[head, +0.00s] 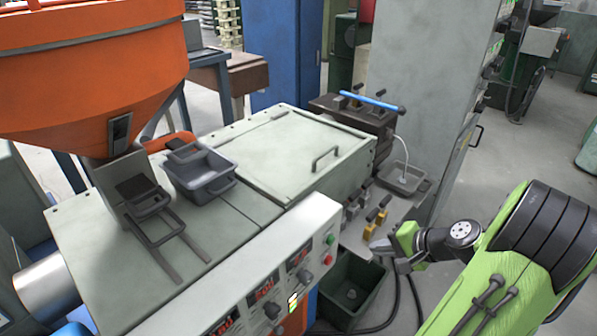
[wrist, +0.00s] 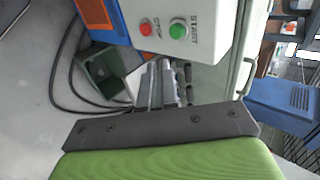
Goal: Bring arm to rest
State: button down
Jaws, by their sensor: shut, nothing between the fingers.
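My green arm (head: 520,260) reaches in from the lower right of the head view. My gripper (head: 378,248) is at its end, left of the dark wrist joint, beside the right end of the machine's control panel. In the wrist view my gripper (wrist: 156,75) shows as two grey fingers close together beyond a dark plate. It is shut, and I see nothing held.
The machine's control panel (head: 262,285) carries red and green buttons, also in the wrist view (wrist: 178,30). A dark green bin (head: 352,288) stands on the floor below. A grey tray (head: 402,180) and a tall grey cabinet (head: 415,90) are behind. Black cables lie on the floor.

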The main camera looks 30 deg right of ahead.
jog(key=w+a+r+n+g+h+p, duration=0.1)
jog(key=a+r+n+g+p, duration=0.1)
jog(key=a+r+n, duration=0.45)
jog(key=a+r+n+g+p, duration=0.2)
jog(key=a+r, duration=0.2)
jog(key=a, duration=0.6)
jog(key=s+a+r+n+h+p, duration=0.2)
jog(key=s+a+r+n, duration=0.3)
jog(key=s+a+r, duration=0.4)
jog(key=s+p, duration=0.1)
jog(key=s, duration=0.1)
jog(key=shift+s+r+n+t+p, duration=0.15)
jog(key=shift+s+n+t+p, duration=0.15)
jog(key=shift+n+p, duration=0.1)
